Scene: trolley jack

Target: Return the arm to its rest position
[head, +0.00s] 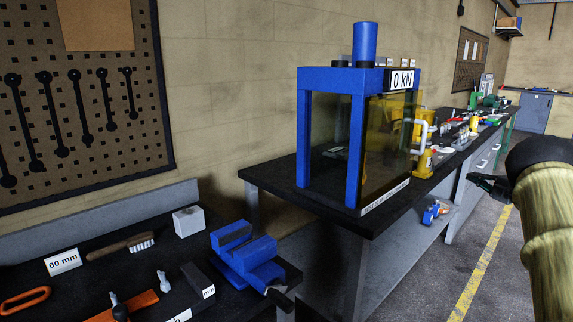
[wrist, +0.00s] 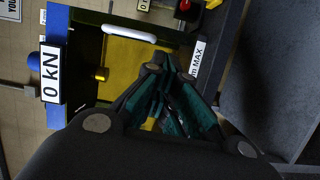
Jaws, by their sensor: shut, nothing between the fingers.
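My arm (head: 548,225), with a tan, cloth-like sleeve, comes in at the right edge of the head view. My gripper (head: 488,185) points left toward the blue press (head: 305,130), out over the floor in front of the benches. In the wrist view my gripper (wrist: 172,78) has its fingers drawn together, with nothing held. The press, with its yellow see-through guard (wrist: 140,60) and "0 kN" sign (wrist: 50,70), shows behind the fingers. I cannot tell the exact gap between gripper and press.
A dark-topped bench (head: 265,180) bears the press. A nearer bench (head: 100,275) holds a blue vise (head: 245,255), a brush (head: 120,247) and a grey block (head: 188,221). Several items crowd the far bench.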

